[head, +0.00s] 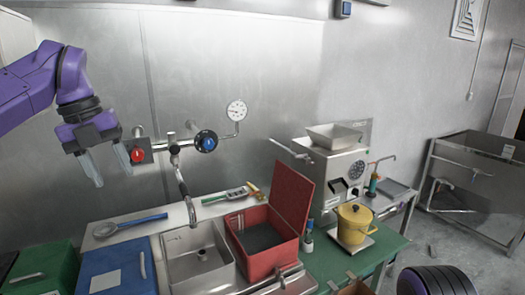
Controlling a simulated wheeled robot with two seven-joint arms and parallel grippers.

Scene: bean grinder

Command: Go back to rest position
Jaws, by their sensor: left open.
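My left gripper (106,167) is open and empty at the upper left, on a purple arm that comes in from the left. Its two pale fingers point down, in the air in front of the metal wall and above the counter, left of the red valve knob. My right gripper is not in view. The grinder (338,165) is a metal machine with a hopper tray on top, on the right part of the counter. A yellow pot (355,222) with a lid stands in front of it.
An open red box (268,255) stands right of the sink (196,252) and its faucet (180,180). A blue bin (117,270) and a green bin (45,268) stand at the lower left. A ladle (130,225) lies behind them. A metal basin (475,180) stands at right.

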